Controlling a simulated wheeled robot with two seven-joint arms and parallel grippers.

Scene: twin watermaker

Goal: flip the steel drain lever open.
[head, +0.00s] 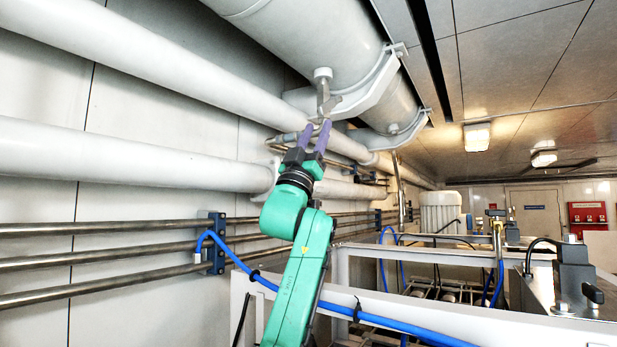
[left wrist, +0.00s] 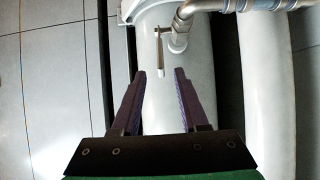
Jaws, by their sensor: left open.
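The steel drain lever (head: 324,98) hangs below a small valve on the underside of the big overhead grey pipe (head: 320,40) in the head view. In the left wrist view the lever (left wrist: 160,52) is a thin light bar beside a steel elbow fitting (left wrist: 180,32). My left gripper (head: 315,128) points up at it from just below. Its purple fingers are open, and in the left wrist view (left wrist: 160,73) the lever's free end shows between the two fingertips. I cannot tell whether they touch. My right gripper is not in view.
Long white pipes (head: 110,157) and steel rails (head: 100,264) run along the left wall. A pipe bracket (head: 385,85) is close right of the lever.

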